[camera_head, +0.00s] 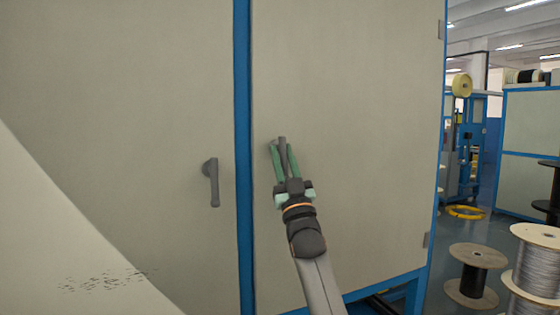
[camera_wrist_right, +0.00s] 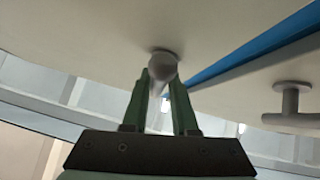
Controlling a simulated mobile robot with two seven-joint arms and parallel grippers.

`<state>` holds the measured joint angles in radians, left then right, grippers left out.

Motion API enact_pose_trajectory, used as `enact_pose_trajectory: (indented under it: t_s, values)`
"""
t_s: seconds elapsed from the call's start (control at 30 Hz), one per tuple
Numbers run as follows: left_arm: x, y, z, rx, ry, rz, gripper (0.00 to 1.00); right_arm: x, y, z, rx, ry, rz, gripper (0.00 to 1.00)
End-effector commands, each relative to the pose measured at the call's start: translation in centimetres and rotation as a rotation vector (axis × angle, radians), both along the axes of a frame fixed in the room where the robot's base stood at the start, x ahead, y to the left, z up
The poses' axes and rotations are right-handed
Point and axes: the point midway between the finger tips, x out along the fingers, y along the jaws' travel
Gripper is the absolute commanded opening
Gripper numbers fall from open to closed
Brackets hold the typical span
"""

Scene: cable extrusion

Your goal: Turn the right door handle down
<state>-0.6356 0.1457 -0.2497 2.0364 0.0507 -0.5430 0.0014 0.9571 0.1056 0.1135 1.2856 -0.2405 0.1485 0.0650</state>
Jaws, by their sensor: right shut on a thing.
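The right door handle (camera_head: 282,144) is a grey bar on the right door (camera_head: 350,100), just right of the blue post. My right gripper (camera_head: 282,152) is shut on it, with a green finger on either side. In the right wrist view the handle (camera_wrist_right: 162,68) shows its rounded end and mount between the fingertips (camera_wrist_right: 162,82). The fingers hide part of the bar, so its exact angle is hard to tell. My left gripper is not in view.
A second grey handle (camera_head: 213,182) hangs down on the left door (camera_head: 120,90), beyond the blue post (camera_head: 242,150); it also shows in the right wrist view (camera_wrist_right: 290,108). Cable spools (camera_head: 474,275) stand on the floor to the right. A pale panel fills the lower left.

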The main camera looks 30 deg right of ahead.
Motion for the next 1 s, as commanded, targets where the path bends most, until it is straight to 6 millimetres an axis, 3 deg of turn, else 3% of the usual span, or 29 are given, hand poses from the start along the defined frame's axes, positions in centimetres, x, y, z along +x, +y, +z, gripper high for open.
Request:
enact_pose_trajectory:
  t_s: [0.3, 0.8, 0.83, 1.0]
  values:
    - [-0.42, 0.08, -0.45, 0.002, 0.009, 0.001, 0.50, -0.01, -0.11, 0.06, 0.110, -0.006, -0.003, 0.00]
    - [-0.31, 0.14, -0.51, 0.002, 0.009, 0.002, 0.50, -0.04, -0.18, 0.13, 0.129, -0.009, -0.002, 0.00]
    - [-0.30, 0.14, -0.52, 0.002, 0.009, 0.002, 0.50, -0.05, -0.19, 0.13, 0.129, -0.009, -0.002, 0.28]
    - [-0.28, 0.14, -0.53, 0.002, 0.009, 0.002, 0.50, -0.05, -0.16, 0.13, 0.128, -0.010, -0.001, 0.47]
